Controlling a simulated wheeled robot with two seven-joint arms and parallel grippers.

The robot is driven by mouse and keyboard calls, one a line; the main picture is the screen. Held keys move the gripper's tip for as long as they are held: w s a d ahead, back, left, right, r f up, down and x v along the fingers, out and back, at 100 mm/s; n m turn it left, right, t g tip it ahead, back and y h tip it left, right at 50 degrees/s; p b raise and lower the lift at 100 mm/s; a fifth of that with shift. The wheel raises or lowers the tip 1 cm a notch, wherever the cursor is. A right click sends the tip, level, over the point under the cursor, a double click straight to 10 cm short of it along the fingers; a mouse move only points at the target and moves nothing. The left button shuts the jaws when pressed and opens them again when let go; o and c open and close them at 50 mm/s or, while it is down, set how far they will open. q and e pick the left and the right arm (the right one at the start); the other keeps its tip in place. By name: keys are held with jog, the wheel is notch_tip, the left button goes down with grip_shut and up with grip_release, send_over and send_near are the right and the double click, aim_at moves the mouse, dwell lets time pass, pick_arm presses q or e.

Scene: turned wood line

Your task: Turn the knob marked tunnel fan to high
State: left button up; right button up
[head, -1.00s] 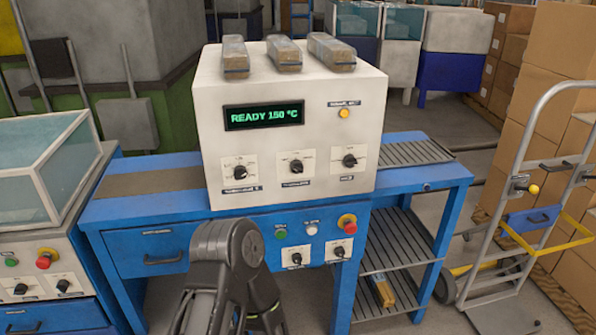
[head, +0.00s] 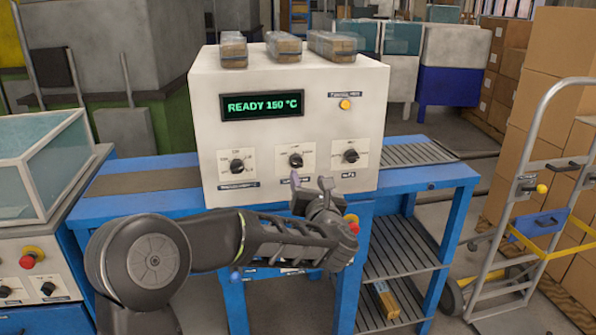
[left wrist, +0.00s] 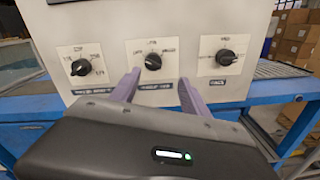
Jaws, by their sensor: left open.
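The white machine (head: 205,128) carries a row of three black knobs on its front. These are a left knob (head: 237,166), a middle knob (head: 295,160) and a right knob (head: 350,155). Their labels are too small to read surely, so I cannot tell by print which is the tunnel fan. My left gripper (head: 311,184) is open and empty, just below and in front of the middle knob. In the left wrist view its two purple fingers (left wrist: 158,85) point at the middle knob (left wrist: 153,61), apart from it. My right gripper is out of view.
A green display (head: 262,105) reads READY 150 °C. Three wrapped packs (head: 283,48) lie on top of the machine. A red button (head: 352,222) sits on the blue bench (head: 450,170), partly behind my left gripper. A hand truck (head: 530,220) stands at right.

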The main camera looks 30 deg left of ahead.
aim_at(298, 166)
pick_arm(q)
jog(key=n, duration=0.2)
jog(key=shift+s+a+r+n+y, duration=0.1)
jog(key=shift+s+a+n+y, duration=0.2)
jog(key=shift+s+a+n, duration=0.1)
jog(key=shift+w, duration=0.15)
jog(key=p+x, duration=0.1)
jog(key=x, duration=0.6)
jog(key=shift+w+a+p, duration=0.25)
jog(key=shift+p, duration=0.15)
grip_shut()
